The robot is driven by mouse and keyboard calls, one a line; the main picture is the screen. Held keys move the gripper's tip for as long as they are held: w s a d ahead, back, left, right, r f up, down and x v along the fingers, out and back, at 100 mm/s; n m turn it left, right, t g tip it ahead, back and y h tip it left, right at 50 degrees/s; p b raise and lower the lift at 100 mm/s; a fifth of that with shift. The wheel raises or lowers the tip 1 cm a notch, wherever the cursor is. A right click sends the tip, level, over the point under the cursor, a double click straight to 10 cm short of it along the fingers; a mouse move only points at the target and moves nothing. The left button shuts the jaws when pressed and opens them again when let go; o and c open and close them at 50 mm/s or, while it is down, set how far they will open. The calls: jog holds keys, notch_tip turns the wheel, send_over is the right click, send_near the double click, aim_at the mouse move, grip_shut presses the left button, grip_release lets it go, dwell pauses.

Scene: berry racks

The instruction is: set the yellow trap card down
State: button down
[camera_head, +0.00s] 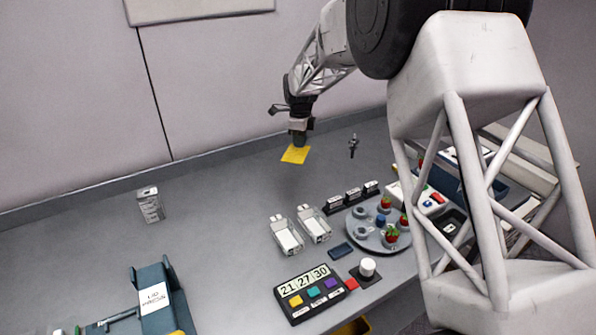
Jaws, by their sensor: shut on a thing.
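The yellow trap card (295,154) is a flat yellow square near the back of the grey bench. My gripper (299,140) is above it, pointing down, and is shut on the card. The card hangs just below the fingertips, looking slightly tilted. I cannot tell from this view how high it is above the bench top. The fingertips themselves are small and partly hidden by the dark gripper body.
A round grey tray (372,246) holds strawberries. Two white clips (286,236) and a display panel (308,292) stand in front. A small dark tool (353,146) is right of the card. A white box (150,205) stands left. The bench between is clear.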

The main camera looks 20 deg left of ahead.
send_over(300, 169)
jog(key=shift+s+f, duration=0.15)
jog(key=shift+f, duration=2)
jog(key=shift+f, duration=2.5)
jog(key=shift+f, duration=0.15)
jog(key=c, duration=1.1)
grip_release()
jog(key=shift+c, duration=0.2)
notch_tip(300, 169, up, 12)
jog(key=shift+r, duration=0.2)
